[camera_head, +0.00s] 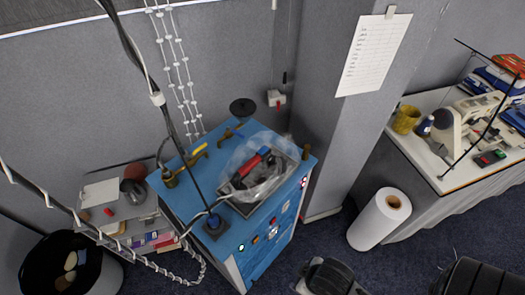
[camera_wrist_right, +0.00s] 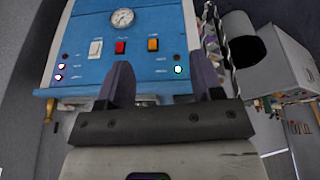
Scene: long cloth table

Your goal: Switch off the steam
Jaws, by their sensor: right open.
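A blue steam cabinet (camera_head: 228,172) stands in the middle of the head view. On its top a red and black iron (camera_head: 252,168) lies on a tray, inside a translucent whitish shape. The cabinet's front panel (camera_wrist_right: 80,50) fills the top of the right wrist view, apparently upside down. It carries a round gauge (camera_wrist_right: 122,18), a white switch (camera_wrist_right: 95,48), a red switch (camera_wrist_right: 120,47) and an orange switch (camera_wrist_right: 153,44). A green light (camera_wrist_right: 178,70) and two pinkish lights are lit. My right gripper (camera_wrist_right: 162,66) is open and empty, its fingers pointing at the panel.
A white roll (camera_head: 372,222) stands on the floor right of the cabinet. A table with a sewing machine (camera_head: 452,128) is at the right. A low shelf (camera_head: 120,210) and a black bin (camera_head: 55,275) stand at the left. A cable hangs over the cabinet's left part.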

